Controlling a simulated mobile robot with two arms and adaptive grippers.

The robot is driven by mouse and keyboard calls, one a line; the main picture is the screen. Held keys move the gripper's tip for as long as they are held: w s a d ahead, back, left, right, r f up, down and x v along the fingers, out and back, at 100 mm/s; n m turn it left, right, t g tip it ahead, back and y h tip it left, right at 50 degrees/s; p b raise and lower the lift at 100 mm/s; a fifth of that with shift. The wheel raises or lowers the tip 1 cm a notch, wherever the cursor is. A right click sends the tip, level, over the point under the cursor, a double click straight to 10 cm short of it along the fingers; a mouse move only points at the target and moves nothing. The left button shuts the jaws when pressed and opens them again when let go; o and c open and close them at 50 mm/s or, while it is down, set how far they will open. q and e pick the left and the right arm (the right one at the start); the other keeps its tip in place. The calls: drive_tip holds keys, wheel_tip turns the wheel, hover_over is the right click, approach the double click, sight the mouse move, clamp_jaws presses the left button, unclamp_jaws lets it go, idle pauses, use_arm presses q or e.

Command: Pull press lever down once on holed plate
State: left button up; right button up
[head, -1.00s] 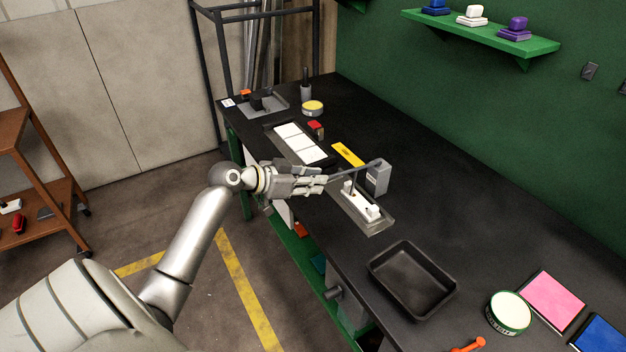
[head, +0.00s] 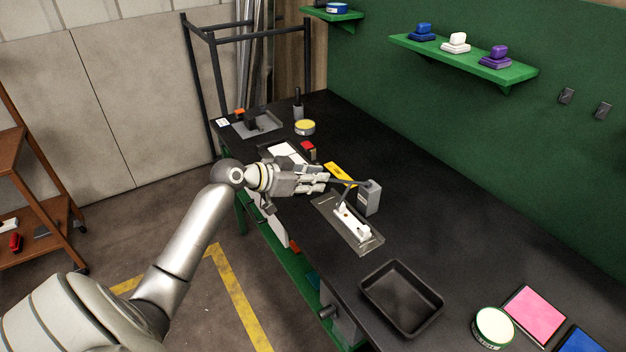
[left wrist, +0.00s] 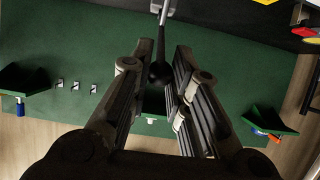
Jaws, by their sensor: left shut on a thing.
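The press stands on the black bench in the head view, with a grey upright block (head: 369,198) and a thin lever (head: 345,182) running left from its top. A white holed plate (head: 352,226) lies on the grey base (head: 367,245) beside the block. My left gripper (head: 326,180) is shut on the lever's end, left of the block. In the left wrist view the lever's dark ball knob (left wrist: 160,73) sits between my left fingers (left wrist: 163,90). The fingers hide part of the lever end in the head view. My right gripper is not in view.
A black tray (head: 437,310) is on the bench in front of the press. A yellow strip (head: 340,173), a red block (head: 308,148) and a yellow-topped tin (head: 305,127) lie behind. A round tin (head: 493,326) and pink pad (head: 535,315) are at right. The bench right of the press is clear.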

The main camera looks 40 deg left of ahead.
use_arm(q)
drive_tip(key=w+r+p, duration=0.2)
drive_tip(key=r, duration=0.1)
drive_tip(key=d+r+p, duration=0.1)
drive_tip(key=shift+w+r, duration=0.35)
drive_tip(key=shift+w, duration=0.05)
drive_tip(key=shift+w+d+r+p, duration=0.2)
drive_tip(key=shift+w+r+p, duration=0.15)
drive_tip(key=shift+w, duration=0.1)
drive_tip(key=o, duration=0.9)
drive_tip(key=shift+s+f, duration=0.1)
drive_tip(key=v, duration=1.2)
